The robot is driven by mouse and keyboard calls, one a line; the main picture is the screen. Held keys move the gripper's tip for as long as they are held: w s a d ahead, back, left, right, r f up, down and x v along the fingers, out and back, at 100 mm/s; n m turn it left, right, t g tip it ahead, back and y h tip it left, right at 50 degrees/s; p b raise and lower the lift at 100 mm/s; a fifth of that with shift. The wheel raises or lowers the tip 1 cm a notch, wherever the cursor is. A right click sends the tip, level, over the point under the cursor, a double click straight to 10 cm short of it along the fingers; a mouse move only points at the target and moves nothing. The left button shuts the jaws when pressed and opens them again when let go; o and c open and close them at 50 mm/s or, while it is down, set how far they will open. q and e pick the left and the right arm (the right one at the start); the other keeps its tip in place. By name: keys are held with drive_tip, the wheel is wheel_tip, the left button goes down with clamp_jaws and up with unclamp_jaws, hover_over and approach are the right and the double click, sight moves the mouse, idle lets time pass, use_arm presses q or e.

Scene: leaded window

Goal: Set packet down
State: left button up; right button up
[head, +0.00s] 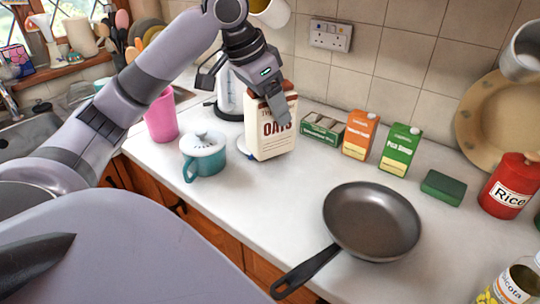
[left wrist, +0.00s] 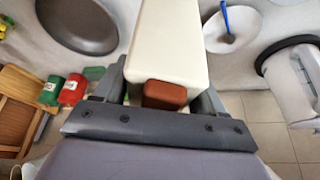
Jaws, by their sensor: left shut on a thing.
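The packet is a cream oats carton (head: 271,135) with brown lettering, upright over the white worktop near the wall. My left gripper (head: 268,92) comes down from above and is shut on its top. In the left wrist view the packet (left wrist: 168,45) with its brown cap (left wrist: 165,95) sits between the fingers of the left gripper (left wrist: 163,88). The packet's base is at or just above the worktop; I cannot tell whether it touches. My right gripper is not in view.
A teal lidded pot (head: 203,158) and pink cup (head: 161,117) stand left of the packet. A green box (head: 323,129), orange carton (head: 360,135) and green carton (head: 399,150) stand right. A frying pan (head: 372,220) lies in front. The worktop between pot and pan is clear.

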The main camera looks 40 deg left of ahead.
sight(249, 117)
use_arm(q)
wheel_tip(249, 117, down, 12)
drive_tip(key=shift+f, duration=0.2)
idle(0.4)
drive_tip(key=shift+f, duration=0.15)
drive_tip(key=o, duration=1.5)
drive_tip(key=shift+c, duration=0.2)
drive_tip(key=v, duration=1.2)
drive_tip(key=shift+s, duration=0.1)
